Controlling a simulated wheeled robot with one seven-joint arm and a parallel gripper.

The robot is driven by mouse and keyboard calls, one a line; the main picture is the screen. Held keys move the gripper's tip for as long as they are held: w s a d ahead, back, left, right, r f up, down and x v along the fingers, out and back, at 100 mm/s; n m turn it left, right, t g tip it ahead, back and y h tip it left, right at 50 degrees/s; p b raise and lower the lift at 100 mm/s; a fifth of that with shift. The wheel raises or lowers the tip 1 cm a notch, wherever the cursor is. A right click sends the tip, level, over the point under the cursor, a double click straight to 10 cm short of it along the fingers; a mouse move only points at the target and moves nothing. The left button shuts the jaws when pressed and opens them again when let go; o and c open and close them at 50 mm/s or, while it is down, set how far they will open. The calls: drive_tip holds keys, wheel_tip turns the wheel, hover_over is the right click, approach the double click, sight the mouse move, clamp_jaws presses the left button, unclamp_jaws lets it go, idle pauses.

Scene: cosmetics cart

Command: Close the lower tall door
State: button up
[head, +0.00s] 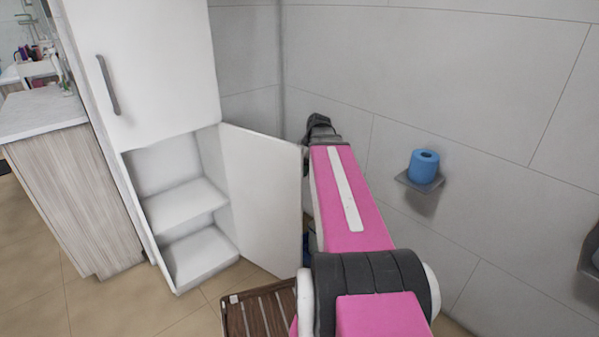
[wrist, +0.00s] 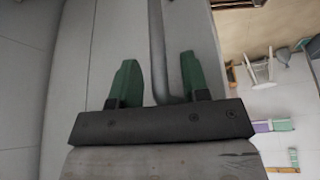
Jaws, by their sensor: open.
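The tall white cabinet's lower door (head: 262,197) stands wide open in the head view, swung out to the right. Its inner face shows. The open compartment (head: 185,205) has white shelves and looks empty. My pink arm reaches to the door's free edge; its end is mostly hidden behind the arm and door. In the wrist view my gripper (wrist: 160,82) is open, with green fingers apart. A grey bar handle (wrist: 157,40) on the door's outer face (wrist: 115,35) runs between the fingers, with visible space on both sides.
The upper door (head: 150,65) is shut, with its own grey handle. A wooden slatted mat (head: 262,310) lies on the floor below the door. A tiled wall with a blue roll (head: 424,166) on a small holder is to the right. A wood counter (head: 75,180) stands left.

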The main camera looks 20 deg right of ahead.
drive_tip(key=shift+a+f, duration=0.25)
drive_tip(key=shift+f, duration=0.35)
drive_tip(key=shift+c, duration=0.2)
clamp_jaws()
